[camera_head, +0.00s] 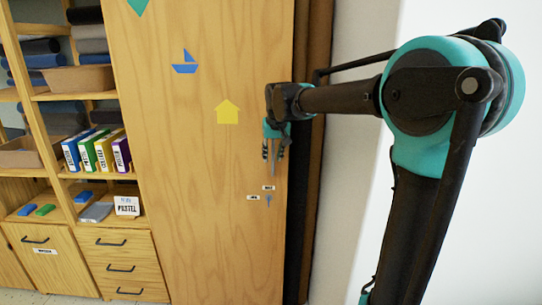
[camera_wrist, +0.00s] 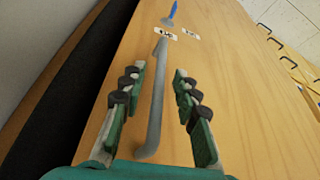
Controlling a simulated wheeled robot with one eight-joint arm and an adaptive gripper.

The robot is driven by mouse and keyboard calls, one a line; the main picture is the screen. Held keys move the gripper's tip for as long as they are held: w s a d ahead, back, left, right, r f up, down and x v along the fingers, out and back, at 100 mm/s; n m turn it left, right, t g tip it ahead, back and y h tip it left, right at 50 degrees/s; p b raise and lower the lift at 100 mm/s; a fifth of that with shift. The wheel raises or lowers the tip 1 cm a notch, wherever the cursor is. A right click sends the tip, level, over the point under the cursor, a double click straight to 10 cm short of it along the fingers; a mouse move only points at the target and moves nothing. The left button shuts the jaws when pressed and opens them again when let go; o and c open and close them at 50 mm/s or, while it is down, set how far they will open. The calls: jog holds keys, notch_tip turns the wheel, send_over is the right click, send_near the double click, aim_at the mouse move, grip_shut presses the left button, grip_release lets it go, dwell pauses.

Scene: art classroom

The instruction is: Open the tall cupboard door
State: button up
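The tall cupboard door (camera_head: 190,200) is a broad light-wood panel with a blue boat, a yellow house shape and small labels on it. It looks shut, though its right edge is partly hidden by my arm. A grey bar handle (camera_wrist: 156,105) runs along the door in the wrist view. My gripper (camera_head: 275,154) is at the door's right side, fingers pointing down in the head view. In the wrist view my gripper (camera_wrist: 159,72) is open, with one finger on each side of the handle and visible gaps between them and it.
Open shelves with colored binders (camera_head: 97,152) and bins stand left of the door, above drawers (camera_head: 122,266) with black handles. A dark brown strip (camera_head: 314,50) and a pale wall (camera_head: 355,160) lie right of the door, close to my arm.

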grip_shut()
jog(key=shift+s, duration=0.1)
dwell(0.3)
